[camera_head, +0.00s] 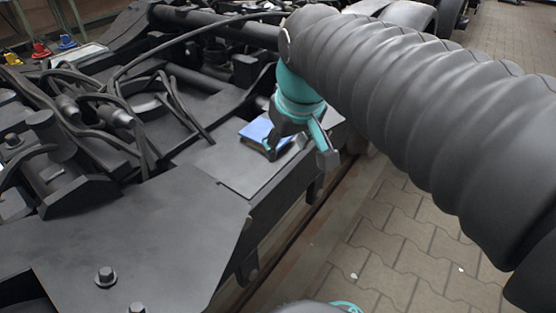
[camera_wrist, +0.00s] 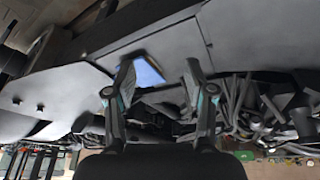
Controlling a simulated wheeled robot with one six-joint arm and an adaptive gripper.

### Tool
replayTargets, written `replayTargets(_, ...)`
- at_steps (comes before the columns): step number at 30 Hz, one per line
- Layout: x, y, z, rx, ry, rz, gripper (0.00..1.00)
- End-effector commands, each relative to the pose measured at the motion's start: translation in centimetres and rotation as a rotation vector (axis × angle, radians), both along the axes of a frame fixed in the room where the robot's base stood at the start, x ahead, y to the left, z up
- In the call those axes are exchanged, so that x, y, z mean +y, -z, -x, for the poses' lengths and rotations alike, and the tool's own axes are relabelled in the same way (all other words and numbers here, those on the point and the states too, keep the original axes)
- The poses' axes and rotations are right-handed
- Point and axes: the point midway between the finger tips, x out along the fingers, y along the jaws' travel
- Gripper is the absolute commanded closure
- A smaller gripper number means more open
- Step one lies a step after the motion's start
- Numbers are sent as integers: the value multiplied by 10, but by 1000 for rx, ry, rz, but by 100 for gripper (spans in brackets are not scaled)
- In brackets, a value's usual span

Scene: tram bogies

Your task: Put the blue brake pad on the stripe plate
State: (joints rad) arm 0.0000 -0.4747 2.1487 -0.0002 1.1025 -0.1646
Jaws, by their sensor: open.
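The blue brake pad (camera_head: 258,131) lies on a flat grey plate (camera_head: 229,169) on top of the bogie beam in the head view. My gripper (camera_head: 299,154) is above the plate at the pad's right side, and one finger partly covers the pad. In the wrist view the pad (camera_wrist: 149,72) shows between the fingers, close to the left finger. My gripper (camera_wrist: 160,68) is open with nothing held. I cannot tell whether a finger touches the pad. I cannot make out stripes on any plate.
Cables and pipes (camera_head: 160,100) crowd the bogie frame left of the plate. A wide dark flat surface with bolts (camera_head: 105,276) lies in front. Red, blue and yellow items (camera_head: 40,50) stand at the far left. Paved floor (camera_head: 400,240) is clear on the right.

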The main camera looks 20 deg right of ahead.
Motion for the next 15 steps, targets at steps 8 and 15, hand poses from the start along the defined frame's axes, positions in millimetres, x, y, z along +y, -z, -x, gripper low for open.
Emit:
replayTargets(8,0,58,63,-104,121,-54,46)
replayTargets(15,0,75,76,-128,151,-70,46)
